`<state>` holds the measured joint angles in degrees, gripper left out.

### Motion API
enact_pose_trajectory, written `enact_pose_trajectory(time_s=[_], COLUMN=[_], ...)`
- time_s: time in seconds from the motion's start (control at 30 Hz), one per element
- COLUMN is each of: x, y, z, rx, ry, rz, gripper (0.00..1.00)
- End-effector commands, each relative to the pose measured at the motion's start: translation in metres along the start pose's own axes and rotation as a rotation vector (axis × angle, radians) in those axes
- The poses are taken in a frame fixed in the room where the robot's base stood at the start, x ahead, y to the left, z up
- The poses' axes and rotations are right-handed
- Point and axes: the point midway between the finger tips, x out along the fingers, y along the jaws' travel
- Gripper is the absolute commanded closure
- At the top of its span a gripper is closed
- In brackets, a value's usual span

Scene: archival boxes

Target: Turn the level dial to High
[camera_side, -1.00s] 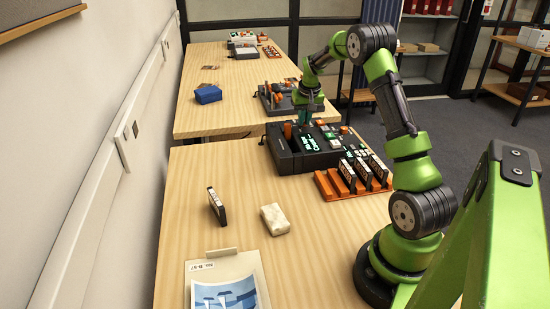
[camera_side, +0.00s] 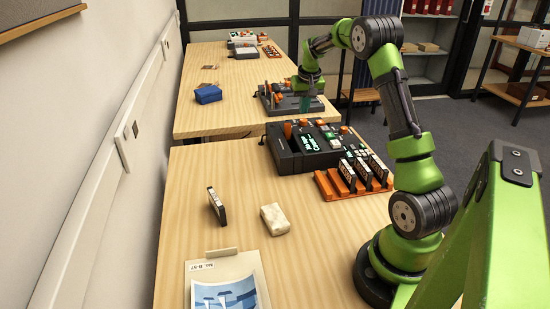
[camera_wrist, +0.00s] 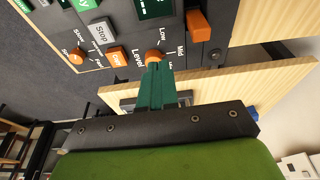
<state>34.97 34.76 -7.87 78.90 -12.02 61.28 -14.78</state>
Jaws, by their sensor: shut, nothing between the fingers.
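The black control device (camera_side: 285,160) with lit green screens stands at the far end of the near table. Its level dial (camera_wrist: 153,55) is an orange knob beside the word "Level" in the wrist view. "Low" and "Mid" are printed around it; a further label is partly hidden by my fingers. I cannot make out where the dial points. My gripper (camera_wrist: 153,68) is shut and empty, its green fingertips right by the dial's edge; I cannot tell if they touch. In the side view my gripper (camera_side: 304,108) is over the device's back edge.
The speed dial (camera_wrist: 77,56), an orange button (camera_wrist: 117,57) and an orange lever (camera_wrist: 198,25) flank the level dial. An orange rack (camera_side: 328,187) of cartridges stands in front of the device. Another device (camera_side: 275,103) stands on the table behind.

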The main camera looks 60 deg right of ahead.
Motion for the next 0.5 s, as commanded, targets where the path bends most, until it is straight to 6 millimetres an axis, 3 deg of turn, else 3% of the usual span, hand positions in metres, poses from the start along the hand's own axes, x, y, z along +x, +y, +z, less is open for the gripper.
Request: enact_pose_trajectory(time_s=[0.37,0.5], x=[-0.005,-0.01], y=[0.002,0.017], z=[-0.002,-0.007], rx=[0.001,0.006], ry=[0.0,0.001], rz=[0.002,0.003], gripper=[1.0,1.0])
